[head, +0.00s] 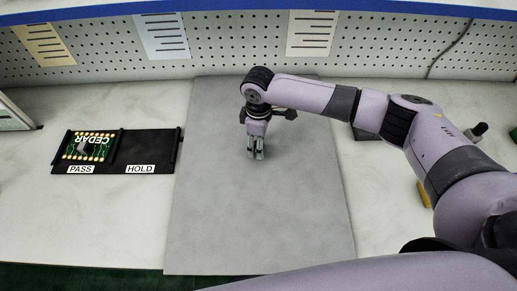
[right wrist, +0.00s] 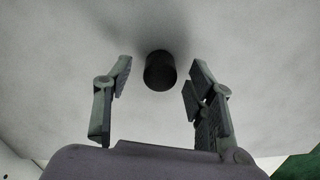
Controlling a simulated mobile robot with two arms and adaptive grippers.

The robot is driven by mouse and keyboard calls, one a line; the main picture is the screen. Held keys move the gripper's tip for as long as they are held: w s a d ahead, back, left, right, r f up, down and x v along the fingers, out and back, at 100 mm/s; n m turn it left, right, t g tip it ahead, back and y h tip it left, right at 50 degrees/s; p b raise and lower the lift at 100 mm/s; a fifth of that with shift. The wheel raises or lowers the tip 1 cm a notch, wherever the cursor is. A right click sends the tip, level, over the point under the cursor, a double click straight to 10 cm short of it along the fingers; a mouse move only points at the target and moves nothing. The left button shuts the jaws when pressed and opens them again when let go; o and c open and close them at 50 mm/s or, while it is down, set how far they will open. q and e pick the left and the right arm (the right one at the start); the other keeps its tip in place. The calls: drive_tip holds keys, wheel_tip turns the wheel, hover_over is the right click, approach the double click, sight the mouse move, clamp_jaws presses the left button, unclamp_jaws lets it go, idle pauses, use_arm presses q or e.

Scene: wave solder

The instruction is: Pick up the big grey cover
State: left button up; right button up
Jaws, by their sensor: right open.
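The big grey cover (head: 265,225) lies flat on the workbench as a broad sheet, from the pegboard wall to near the front edge. A short black knob (right wrist: 160,70) stands up from the cover in the right wrist view; the gripper hides it in the head view. My right gripper (head: 256,155) points down over the upper middle of the cover. Its fingers are open, one on each side of the knob in the wrist view, with visible gaps to it. Whatever is under the cover is hidden. My left gripper is not in view.
A black tray (head: 148,160) marked PASS and HOLD sits left of the cover, with a green CEDAR board (head: 92,146) on the PASS side. A yellow item (head: 424,194) lies right of the cover, partly behind my arm. A pegboard (head: 235,45) closes the back.

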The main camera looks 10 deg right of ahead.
drive_tip(key=shift+f, duration=0.5)
clamp_jaws()
idle(0.3)
drive_tip(key=shift+r, duration=0.1)
